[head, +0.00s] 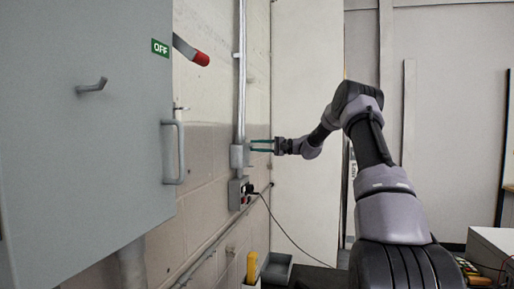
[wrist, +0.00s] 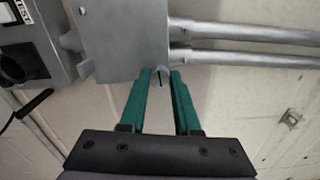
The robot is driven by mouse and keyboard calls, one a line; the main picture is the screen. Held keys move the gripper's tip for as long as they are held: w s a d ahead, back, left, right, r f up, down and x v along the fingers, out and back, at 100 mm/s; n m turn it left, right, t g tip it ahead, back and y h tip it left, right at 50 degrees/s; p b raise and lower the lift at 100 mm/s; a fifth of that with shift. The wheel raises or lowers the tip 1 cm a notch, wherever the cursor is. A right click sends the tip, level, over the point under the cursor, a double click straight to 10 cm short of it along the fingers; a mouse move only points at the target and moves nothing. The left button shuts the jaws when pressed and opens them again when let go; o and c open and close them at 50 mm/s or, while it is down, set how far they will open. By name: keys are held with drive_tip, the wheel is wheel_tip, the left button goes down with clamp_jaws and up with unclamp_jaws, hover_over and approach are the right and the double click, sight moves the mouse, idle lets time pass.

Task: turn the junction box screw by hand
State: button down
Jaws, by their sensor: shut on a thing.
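The junction box (head: 237,156) is a small grey box on the wall conduit in the head view. It fills the top of the wrist view (wrist: 125,38). The junction box screw (wrist: 161,76) is a small grey piece at the box's near edge in the wrist view. My gripper (wrist: 161,74) has two green fingers, and their tips are closed around the screw. In the head view my gripper (head: 252,145) reaches left to the box, and the screw is too small to make out there.
A large grey cabinet (head: 90,130) with a handle and a red-tipped lever (head: 190,50) stands at left. Below the box is an outlet (head: 238,193) with a black plug and cable. Conduits (wrist: 240,34) leave the box. A yellow object (head: 251,267) is low down.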

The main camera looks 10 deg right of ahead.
drive_tip(key=n, duration=1.1)
drive_tip(key=shift+f, duration=0.1)
drive_tip(key=shift+n, duration=1.7)
drive_tip(key=c, duration=0.6)
unclamp_jaws()
drive_tip(key=v, duration=1)
drive_tip(key=shift+s+d, duration=0.15)
drive_tip(key=shift+d, duration=0.15)
